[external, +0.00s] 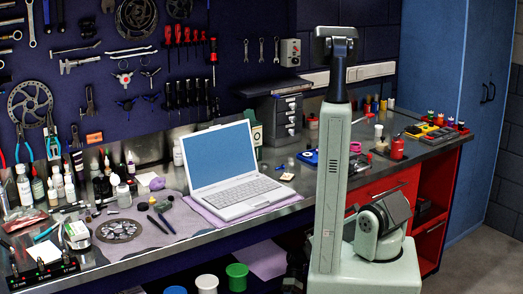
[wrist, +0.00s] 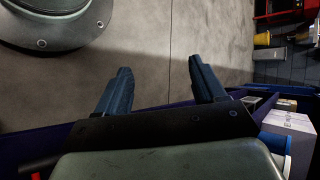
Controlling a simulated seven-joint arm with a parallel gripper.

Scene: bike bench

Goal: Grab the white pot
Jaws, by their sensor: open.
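A white-topped pot (external: 207,283) stands low in front of the bench, between a blue-topped pot and a green-topped pot. It is cut by the bottom edge of the external view, so its lower part is hidden. A small white cup (external: 378,131) also stands on the bench top at the right. My gripper (wrist: 158,65) shows in the wrist view, with two dark blue fingers spread apart. Nothing is between them, and bare floor lies beyond. I cannot clearly make out the fingers in the external view. I cannot identify the white pot in the wrist view.
The blue-topped pot (external: 174,290) and green-topped pot (external: 237,276) flank the white-topped one. The bench holds an open laptop (external: 222,168), bottles and tools. A red cabinet (external: 430,240) stands at the right. A white box (wrist: 290,135) is right of my gripper. The concrete floor (wrist: 150,30) looks clear.

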